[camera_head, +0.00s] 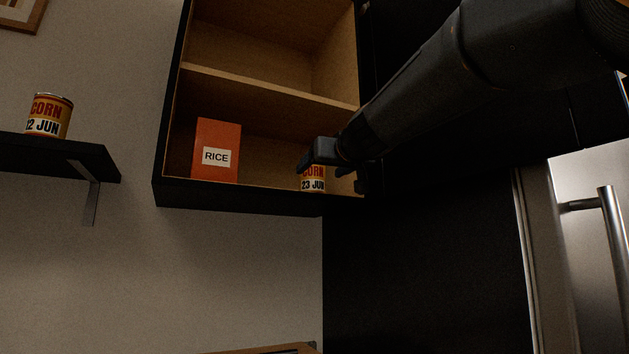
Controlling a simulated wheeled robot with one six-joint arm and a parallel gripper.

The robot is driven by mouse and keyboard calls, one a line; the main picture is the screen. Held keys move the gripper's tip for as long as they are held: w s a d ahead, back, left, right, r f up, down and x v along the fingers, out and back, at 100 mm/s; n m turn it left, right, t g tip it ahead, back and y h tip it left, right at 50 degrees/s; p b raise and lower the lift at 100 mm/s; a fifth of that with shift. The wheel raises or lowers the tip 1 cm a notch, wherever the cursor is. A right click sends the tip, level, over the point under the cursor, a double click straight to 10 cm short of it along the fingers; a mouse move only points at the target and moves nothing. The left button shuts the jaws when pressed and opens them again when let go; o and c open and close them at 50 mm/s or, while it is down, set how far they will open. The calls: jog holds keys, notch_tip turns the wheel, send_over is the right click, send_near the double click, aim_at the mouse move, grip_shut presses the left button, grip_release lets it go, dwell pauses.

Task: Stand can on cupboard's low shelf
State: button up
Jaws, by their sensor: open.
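A corn can (313,184) marked 23 JUN stands upright on the cupboard's low shelf (270,187), near its right end. My gripper (333,168) is open at this can, in front of its top and right side. It hides part of the can, and I cannot tell whether the fingers touch it. Another corn can (48,115), its label ending in 2 JUN, stands upright on a black wall shelf (60,156) at the left.
A red rice box (216,150) stands on the low shelf, left of the can, with a gap between them. A wooden middle shelf (265,88) lies above. A steel fridge handle (613,250) is at the right.

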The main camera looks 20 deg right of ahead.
jog(key=shift+s+d+b, duration=0.1)
jog(key=shift+s+b, duration=0.25)
jog(key=shift+s, duration=1.75)
